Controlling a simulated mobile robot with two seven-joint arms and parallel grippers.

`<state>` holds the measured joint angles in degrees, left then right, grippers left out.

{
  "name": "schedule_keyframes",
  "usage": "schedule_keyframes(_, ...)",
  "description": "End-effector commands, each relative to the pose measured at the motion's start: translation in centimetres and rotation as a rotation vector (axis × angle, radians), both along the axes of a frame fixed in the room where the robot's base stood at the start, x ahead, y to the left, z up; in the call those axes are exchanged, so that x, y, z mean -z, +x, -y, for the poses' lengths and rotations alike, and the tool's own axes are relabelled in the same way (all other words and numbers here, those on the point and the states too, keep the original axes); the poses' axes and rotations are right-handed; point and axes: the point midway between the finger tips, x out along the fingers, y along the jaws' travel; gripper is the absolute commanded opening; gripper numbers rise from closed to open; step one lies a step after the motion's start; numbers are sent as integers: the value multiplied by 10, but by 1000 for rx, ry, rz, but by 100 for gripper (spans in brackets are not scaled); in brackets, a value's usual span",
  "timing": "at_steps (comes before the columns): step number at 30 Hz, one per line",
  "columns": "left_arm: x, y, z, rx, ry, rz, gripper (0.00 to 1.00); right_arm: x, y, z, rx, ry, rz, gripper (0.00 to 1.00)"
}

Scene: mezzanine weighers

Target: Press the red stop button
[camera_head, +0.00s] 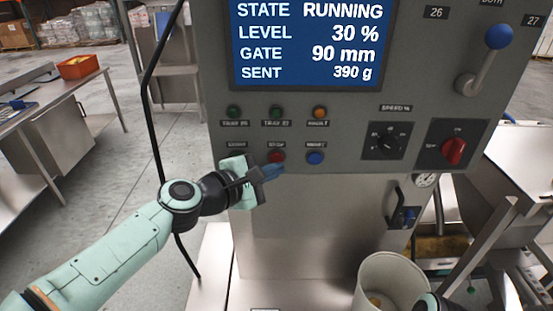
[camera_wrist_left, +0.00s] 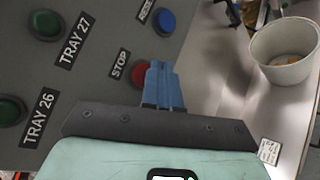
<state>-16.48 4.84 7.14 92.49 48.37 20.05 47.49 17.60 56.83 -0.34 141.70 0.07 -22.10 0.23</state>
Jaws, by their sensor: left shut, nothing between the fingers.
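The red stop button (camera_head: 276,156) sits on the grey control panel under its STOP label, between the start position and the blue reset button (camera_head: 315,157). My left gripper (camera_head: 279,170) is shut and empty, its blue fingertips at the lower edge of the stop button. In the left wrist view the red stop button (camera_wrist_left: 139,74) shows just left of the blue fingers (camera_wrist_left: 161,86), which partly cover it. I cannot tell whether the fingertips touch it. The panel display (camera_head: 310,42) reads STATE RUNNING. My right gripper is not in view.
Green and orange lamps or buttons (camera_head: 319,112) sit above the stop row. A speed knob (camera_head: 388,142), a red rotary switch (camera_head: 453,150) and a blue-knobbed lever (camera_head: 498,38) are to the right. A white bucket (camera_head: 392,271) stands below. A black cable (camera_head: 147,105) hangs left.

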Motion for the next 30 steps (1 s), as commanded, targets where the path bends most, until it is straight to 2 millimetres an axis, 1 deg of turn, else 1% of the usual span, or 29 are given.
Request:
schedule_keyframes(8, 0, 8, 0, 1, 1, -1, 0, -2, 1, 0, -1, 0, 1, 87)
schedule_keyframes(30, 0, 13, 0, 0, 0, 0, 0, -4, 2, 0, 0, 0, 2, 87)
